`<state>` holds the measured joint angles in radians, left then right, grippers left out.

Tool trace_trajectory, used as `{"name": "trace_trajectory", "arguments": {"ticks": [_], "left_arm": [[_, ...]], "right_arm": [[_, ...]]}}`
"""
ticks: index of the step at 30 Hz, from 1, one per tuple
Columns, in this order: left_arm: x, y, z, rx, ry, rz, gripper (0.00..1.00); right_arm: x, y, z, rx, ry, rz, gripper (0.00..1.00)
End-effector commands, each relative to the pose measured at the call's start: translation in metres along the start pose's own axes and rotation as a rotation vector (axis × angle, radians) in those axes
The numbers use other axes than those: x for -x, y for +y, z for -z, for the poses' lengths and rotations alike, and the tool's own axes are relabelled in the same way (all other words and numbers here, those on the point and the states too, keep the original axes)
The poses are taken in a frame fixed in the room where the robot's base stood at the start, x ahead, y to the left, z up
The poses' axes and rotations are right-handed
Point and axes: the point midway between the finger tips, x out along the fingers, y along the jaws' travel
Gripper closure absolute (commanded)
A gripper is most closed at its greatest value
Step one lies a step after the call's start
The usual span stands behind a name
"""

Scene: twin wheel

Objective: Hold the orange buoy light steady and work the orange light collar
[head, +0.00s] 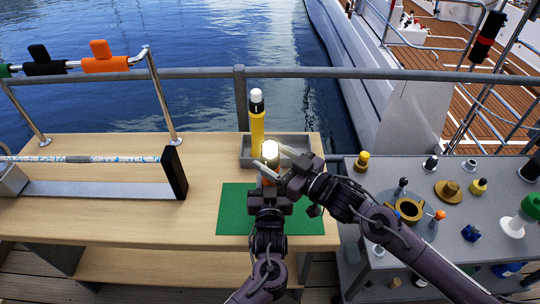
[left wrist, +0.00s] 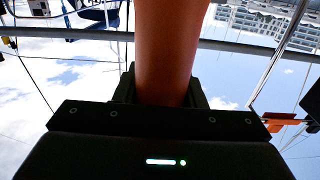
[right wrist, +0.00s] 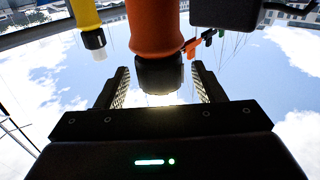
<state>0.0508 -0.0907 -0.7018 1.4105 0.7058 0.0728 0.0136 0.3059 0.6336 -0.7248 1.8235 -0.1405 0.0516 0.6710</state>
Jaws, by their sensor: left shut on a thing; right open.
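The orange buoy light (head: 267,181) stands upright above the green mat (head: 232,215), its white lens (head: 270,147) glowing on top. My left gripper (head: 268,192) is shut on its lower body; the left wrist view shows the orange body (left wrist: 165,50) between the fingers. My right gripper (head: 278,160) is open at the light's top end, one finger on each side. In the right wrist view, the orange light (right wrist: 155,28) has a dark ring (right wrist: 160,75) partly between the fingers, with gaps on both sides. I cannot clearly tell where the orange collar begins.
A yellow light (head: 257,125) with a white top stands in the grey tray (head: 247,152) behind. A bracket (head: 176,173) stands left on the wooden bench. The grey side table (head: 400,262) at right holds several small parts. A rail (head: 200,74) runs behind.

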Motion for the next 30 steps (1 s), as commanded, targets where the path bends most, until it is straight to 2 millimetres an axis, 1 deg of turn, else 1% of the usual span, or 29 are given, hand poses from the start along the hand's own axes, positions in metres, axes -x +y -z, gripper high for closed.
{"name": "trace_trajectory", "arguments": {"ticks": [1,4,13,14,21,24,30], "left_arm": [[0.0020,-0.0005,-0.0072,-0.005,-0.014,-0.001,0.91],[0.0020,-0.0005,-0.0073,-0.005,-0.015,-0.001,0.91],[0.0020,-0.0006,-0.0075,-0.006,-0.015,0.000,0.91],[0.0021,-0.0006,-0.0075,-0.006,-0.015,0.000,0.91],[0.0021,-0.0006,-0.0076,-0.006,-0.015,0.000,0.91],[0.0021,-0.0006,-0.0077,-0.006,-0.016,0.000,0.91],[0.0021,-0.0007,-0.0078,-0.006,-0.016,0.000,0.91]], "right_arm": [[-0.0054,0.0001,0.0005,0.001,0.002,0.000,0.38],[-0.0113,-0.0005,-0.0004,0.000,0.000,0.001,0.38],[-0.0133,-0.0004,-0.0007,0.001,-0.001,0.001,0.38],[-0.0133,-0.0004,-0.0006,0.001,-0.001,0.001,0.40],[-0.0131,-0.0004,-0.0006,0.001,-0.001,0.001,0.72],[-0.0131,-0.0004,-0.0006,0.001,-0.001,0.001,0.83],[-0.0134,-0.0003,-0.0005,0.003,-0.001,0.016,0.83]]}}
